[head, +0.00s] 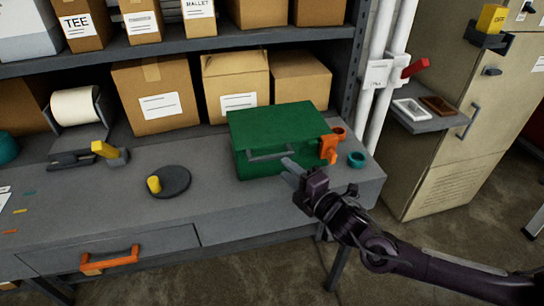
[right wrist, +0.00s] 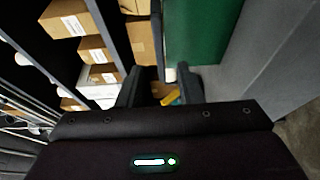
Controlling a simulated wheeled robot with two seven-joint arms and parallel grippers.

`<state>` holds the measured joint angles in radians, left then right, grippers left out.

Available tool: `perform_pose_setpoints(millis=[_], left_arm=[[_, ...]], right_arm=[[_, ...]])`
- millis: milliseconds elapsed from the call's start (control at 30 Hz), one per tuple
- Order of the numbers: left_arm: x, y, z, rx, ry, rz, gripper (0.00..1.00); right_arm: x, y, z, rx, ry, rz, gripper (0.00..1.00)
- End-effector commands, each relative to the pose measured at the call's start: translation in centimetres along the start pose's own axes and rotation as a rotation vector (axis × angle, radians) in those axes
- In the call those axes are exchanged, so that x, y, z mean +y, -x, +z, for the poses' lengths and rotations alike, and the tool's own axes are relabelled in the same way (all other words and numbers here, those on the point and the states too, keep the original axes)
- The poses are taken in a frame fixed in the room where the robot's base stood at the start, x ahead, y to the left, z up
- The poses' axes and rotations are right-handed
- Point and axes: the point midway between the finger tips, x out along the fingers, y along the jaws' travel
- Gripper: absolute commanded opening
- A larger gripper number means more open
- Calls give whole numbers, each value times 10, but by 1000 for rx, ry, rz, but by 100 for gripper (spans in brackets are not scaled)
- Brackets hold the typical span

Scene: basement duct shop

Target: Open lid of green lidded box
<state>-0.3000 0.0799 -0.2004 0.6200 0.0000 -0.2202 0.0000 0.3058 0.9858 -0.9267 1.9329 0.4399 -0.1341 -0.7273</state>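The green lidded box (head: 280,122) stands on the right part of the workbench with its lid down. A grey bar handle (head: 268,155) runs across its front. An orange part (head: 328,149) is at its right end. My right gripper (head: 288,168) is in front of the box, near the right end of the handle. In the right wrist view its two fingers (right wrist: 162,84) are apart with a gap between them. I cannot tell whether a finger touches the handle. My left gripper is not in view.
A grey workbench (head: 215,205) has an orange-handled drawer (head: 110,260). A dark disc with a yellow knob (head: 170,183) lies left of the box. A teal ring (head: 356,160) lies to its right. Cardboard boxes (head: 155,95) stand behind. A beige cabinet (head: 450,130) stands at right.

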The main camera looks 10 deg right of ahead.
Motion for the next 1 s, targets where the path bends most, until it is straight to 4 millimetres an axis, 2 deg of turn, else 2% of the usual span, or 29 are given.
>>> perform_pose_setpoints(millis=[400,567,800,867,1000], left_arm=[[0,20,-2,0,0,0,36],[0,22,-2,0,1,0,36],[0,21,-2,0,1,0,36],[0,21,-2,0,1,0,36],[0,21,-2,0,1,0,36]], right_arm=[[3,-62,-1,1,-6,1,33],[1,-72,-2,0,-6,-1,33],[0,-73,-2,1,-7,-1,33],[0,-73,-2,1,-7,-1,28],[0,-73,-2,0,-7,-1,9]])
